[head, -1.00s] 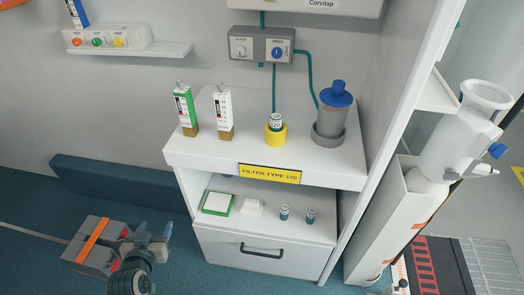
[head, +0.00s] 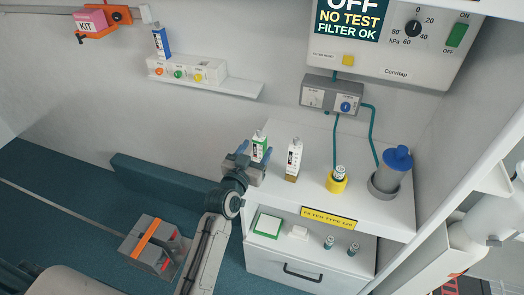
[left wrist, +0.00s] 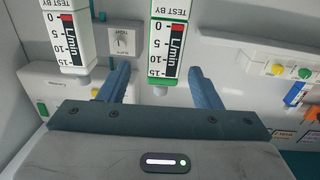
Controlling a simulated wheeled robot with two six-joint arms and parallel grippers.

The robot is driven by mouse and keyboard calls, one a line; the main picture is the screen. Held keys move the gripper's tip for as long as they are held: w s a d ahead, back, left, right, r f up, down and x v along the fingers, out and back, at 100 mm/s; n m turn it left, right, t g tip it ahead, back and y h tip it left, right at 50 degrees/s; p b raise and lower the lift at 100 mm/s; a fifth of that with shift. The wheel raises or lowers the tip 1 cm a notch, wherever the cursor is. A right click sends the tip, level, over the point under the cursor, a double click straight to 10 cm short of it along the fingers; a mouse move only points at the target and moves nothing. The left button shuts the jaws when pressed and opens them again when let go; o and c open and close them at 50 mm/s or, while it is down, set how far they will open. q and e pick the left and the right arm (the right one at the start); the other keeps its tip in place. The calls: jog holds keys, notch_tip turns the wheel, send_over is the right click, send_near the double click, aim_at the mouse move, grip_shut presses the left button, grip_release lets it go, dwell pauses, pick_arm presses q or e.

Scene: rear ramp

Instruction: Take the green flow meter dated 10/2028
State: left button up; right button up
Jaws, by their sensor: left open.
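The green-edged flow meter (head: 260,146) stands upright at the left end of the shelf top; it also shows in the left wrist view (left wrist: 167,50). Its "TEST BY" label is cut off at the top there, so no date is readable. My left gripper (head: 256,154) is open, its blue fingers on either side of the green meter; its fingers also show in the left wrist view (left wrist: 158,68). I cannot tell whether they touch it. A white flow meter (head: 293,159) stands just to the right. My right gripper is not in view.
A blue-marked device (head: 160,42) stands at the wall ledge (head: 235,87). A yellow-based vial (head: 337,180) and a blue-capped jar (head: 391,172) stand further right on the shelf top. A grey case (head: 155,248) with an orange strap lies on the floor.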

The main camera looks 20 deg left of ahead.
aim_at(262, 139)
pick_arm(q)
jog(key=shift+w, duration=0.65)
jog(key=w+p, duration=0.2)
jog(key=w, duration=0.2)
jog(key=shift+d+f, duration=0.1)
jog(key=shift+f, duration=0.05)
jog(key=shift+w+f, duration=0.15)
jog(key=shift+w, duration=0.25)
jog(key=shift+s, duration=0.1)
jog(key=c, duration=0.4)
grip_shut()
